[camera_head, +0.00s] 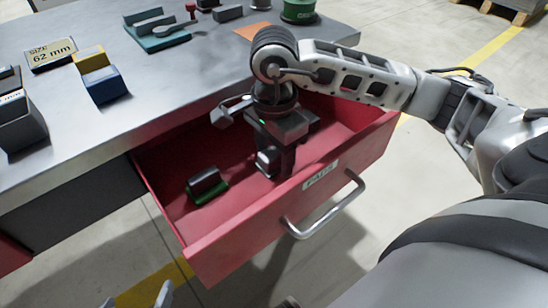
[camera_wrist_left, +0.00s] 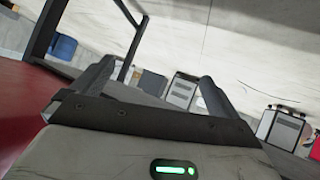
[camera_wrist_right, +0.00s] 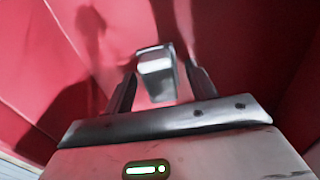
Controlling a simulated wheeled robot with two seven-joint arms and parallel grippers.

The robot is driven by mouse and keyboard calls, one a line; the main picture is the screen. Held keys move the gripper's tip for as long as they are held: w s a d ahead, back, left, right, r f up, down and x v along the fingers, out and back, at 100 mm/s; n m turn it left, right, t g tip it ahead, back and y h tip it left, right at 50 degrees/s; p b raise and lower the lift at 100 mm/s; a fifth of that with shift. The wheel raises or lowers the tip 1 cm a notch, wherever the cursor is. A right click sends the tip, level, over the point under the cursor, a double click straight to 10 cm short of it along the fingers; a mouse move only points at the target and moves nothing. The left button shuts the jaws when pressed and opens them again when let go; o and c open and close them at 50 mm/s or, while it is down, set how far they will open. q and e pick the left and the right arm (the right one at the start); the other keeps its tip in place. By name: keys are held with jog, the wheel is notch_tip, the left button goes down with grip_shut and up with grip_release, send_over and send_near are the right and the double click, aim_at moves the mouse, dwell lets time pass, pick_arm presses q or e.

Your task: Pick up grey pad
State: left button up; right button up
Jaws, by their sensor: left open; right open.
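A grey pad (camera_wrist_right: 156,66) with a light block-shaped top shows between the fingertips of my right gripper (camera_wrist_right: 161,80) in the right wrist view. My right gripper is open and points down into the red drawer (camera_head: 232,240), with its fingers around the pad; I cannot tell whether they touch it. In the head view the gripper hides most of the pad. A second pad with a dark top and green base (camera_head: 207,186) lies to the left in the drawer. My left gripper (camera_wrist_left: 152,80) is open and empty, away from the drawer.
The open drawer has a metal handle (camera_head: 322,210) and a label on its front, and its walls surround my right gripper. The grey workbench (camera_head: 180,90) above holds a blue and yellow block (camera_head: 104,84), a size 62 mm sign (camera_head: 51,54), a teal tray and a green spool (camera_head: 298,10).

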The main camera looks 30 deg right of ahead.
jog(key=c, duration=0.9)
jog(key=shift+o, duration=0.2)
jog(key=shift+r, duration=0.1)
